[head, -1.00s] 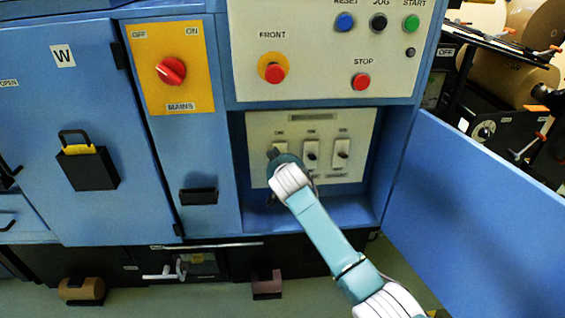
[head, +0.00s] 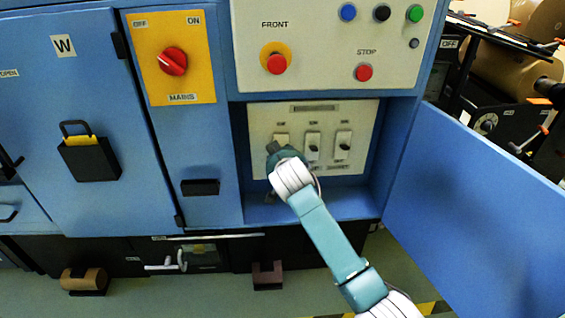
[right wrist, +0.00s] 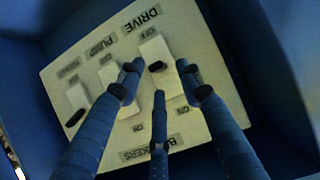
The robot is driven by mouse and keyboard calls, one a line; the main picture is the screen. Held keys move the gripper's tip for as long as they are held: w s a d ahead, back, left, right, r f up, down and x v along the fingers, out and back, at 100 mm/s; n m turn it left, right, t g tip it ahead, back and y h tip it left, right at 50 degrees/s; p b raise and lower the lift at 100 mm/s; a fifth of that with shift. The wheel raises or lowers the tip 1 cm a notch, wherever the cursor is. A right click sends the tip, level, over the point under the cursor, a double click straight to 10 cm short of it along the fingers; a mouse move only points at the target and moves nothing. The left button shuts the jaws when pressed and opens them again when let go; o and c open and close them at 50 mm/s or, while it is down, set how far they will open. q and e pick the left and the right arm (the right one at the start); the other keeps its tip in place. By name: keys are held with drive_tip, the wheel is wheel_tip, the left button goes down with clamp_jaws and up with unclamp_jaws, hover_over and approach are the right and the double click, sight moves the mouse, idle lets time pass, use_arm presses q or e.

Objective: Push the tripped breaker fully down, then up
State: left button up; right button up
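The breaker panel (head: 360,170) sits in an open recess of the blue machine, with three white breakers side by side. My right gripper (head: 273,150) is in front of the left breaker (head: 280,138) and hides much of it. In the right wrist view, upside down, this is the DRIVE breaker (right wrist: 152,48). Its dark lever (right wrist: 157,67) is near mid-slot, between the spread fingers of my right gripper (right wrist: 158,82). The gripper is open; touch cannot be told. The PUMP breaker (right wrist: 108,75) is partly behind a finger. The third breaker's lever (right wrist: 74,118) is at its ON end. My left gripper is out of view.
The recess side walls and floor (head: 350,205) enclose the panel closely. An open blue door (head: 480,190) stands to the right. Above is a control panel (head: 320,75) with push buttons; a red MAINS switch (head: 173,61) is at upper left.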

drive_tip(key=v, duration=0.8)
drive_tip(key=shift+a, duration=0.2)
